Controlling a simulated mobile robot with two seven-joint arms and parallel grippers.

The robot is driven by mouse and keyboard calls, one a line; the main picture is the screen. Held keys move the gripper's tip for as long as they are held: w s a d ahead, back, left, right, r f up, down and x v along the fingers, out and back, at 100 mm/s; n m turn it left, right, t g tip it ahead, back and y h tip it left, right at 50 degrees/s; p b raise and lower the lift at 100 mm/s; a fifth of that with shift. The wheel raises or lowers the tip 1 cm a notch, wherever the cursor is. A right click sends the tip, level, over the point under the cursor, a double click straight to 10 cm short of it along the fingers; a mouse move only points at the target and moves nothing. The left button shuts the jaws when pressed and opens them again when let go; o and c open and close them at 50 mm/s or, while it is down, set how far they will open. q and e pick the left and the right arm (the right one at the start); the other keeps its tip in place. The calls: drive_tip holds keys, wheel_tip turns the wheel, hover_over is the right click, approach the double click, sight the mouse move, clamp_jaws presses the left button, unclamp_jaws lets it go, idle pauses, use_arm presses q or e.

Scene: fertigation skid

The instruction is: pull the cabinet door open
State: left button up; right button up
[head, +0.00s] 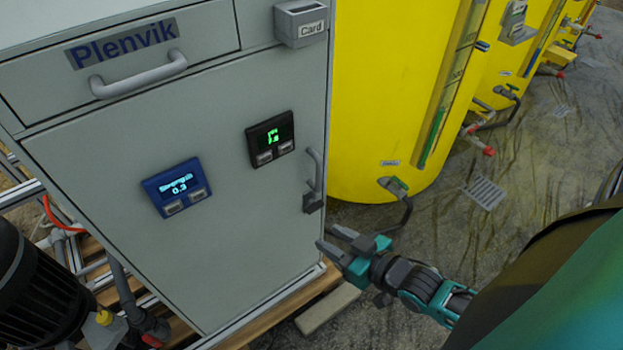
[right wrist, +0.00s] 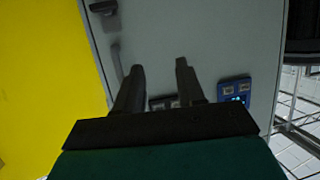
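The grey cabinet door (head: 110,190) is shut, with a vertical grey bar handle (head: 316,170) near its right edge. A small dark latch block (head: 313,203) sits at the handle's lower end. My right gripper (head: 331,238) is open and empty, below and slightly right of the handle, not touching it. In the right wrist view my two fingers (right wrist: 160,66) stand apart in front of the door (right wrist: 215,45). There the handle (right wrist: 117,64) lies left of both fingers, partly hidden by the left one. My left gripper is out of view.
The door carries a blue display (head: 177,187) and a black display (head: 270,138). Above it are a Plenvik drawer (head: 210,35) and a card box (head: 300,22). Yellow tanks (head: 385,90) stand close at right. A dark pump (head: 35,290) stands at lower left. Floor at right is mostly clear.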

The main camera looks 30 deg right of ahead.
sight(321, 172)
drive_tip(key=w+d+r+t+y+b, duration=0.2)
drive_tip(key=w+d+r+t+b, duration=0.15)
drive_tip(key=d, duration=0.55)
drive_tip(key=x, duration=0.4)
drive_tip(key=b+x, duration=0.1)
drive_tip(key=x, duration=0.7)
drive_tip(key=shift+w+d, duration=0.3)
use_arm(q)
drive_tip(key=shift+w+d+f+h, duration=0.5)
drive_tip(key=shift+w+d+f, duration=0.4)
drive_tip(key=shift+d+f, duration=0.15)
use_arm(e)
drive_tip(key=shift+c, duration=0.6)
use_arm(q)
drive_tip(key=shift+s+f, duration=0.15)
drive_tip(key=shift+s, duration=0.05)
use_arm(e)
clamp_jaws()
